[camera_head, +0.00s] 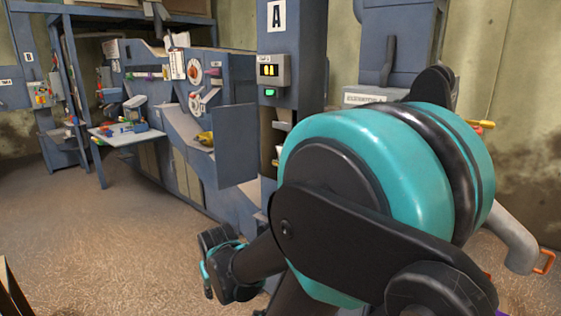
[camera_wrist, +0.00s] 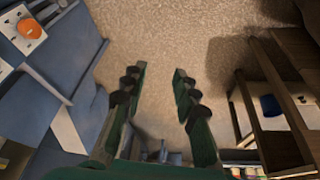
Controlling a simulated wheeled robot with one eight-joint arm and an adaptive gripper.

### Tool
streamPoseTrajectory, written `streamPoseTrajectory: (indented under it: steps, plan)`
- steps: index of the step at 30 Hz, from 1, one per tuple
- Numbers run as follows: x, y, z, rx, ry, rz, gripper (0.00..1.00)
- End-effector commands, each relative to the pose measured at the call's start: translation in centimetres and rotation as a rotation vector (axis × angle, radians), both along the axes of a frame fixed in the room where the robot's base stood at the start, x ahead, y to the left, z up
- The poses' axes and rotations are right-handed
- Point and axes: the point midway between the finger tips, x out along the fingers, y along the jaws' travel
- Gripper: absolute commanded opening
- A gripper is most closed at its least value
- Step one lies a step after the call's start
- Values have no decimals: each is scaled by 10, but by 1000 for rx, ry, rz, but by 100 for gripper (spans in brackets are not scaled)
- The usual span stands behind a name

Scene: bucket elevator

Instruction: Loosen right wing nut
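My gripper (camera_wrist: 156,90) shows in the wrist view with its two dark green and black fingers apart and nothing between them; sandy floor lies beyond the fingertips. In the head view my arm fills the right and lower middle and hides part of the machinery behind it. I cannot make out a right wing nut in either view. A blue-grey machine column marked "A" (camera_head: 292,50) stands behind my arm. An open blue-grey panel (camera_head: 236,145) stands to its left.
A shelf (camera_head: 130,136) with small coloured items juts from the machine at the left. An orange round knob on a white plate (camera_wrist: 30,28) is at the wrist view's upper left. A wooden frame (camera_wrist: 275,95) stands at its right. Open floor (camera_head: 90,240) lies at the head view's lower left.

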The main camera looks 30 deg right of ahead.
Motion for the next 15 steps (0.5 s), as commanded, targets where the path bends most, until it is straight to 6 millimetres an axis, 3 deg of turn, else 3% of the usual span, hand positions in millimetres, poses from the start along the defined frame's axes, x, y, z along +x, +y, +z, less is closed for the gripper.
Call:
streamPoseTrajectory:
  steps: [5, 15]
  plan:
    - [51, -48, 19, -113, -30, -182, 29]
    - [165, -167, 65, -382, -220, -605, 29]
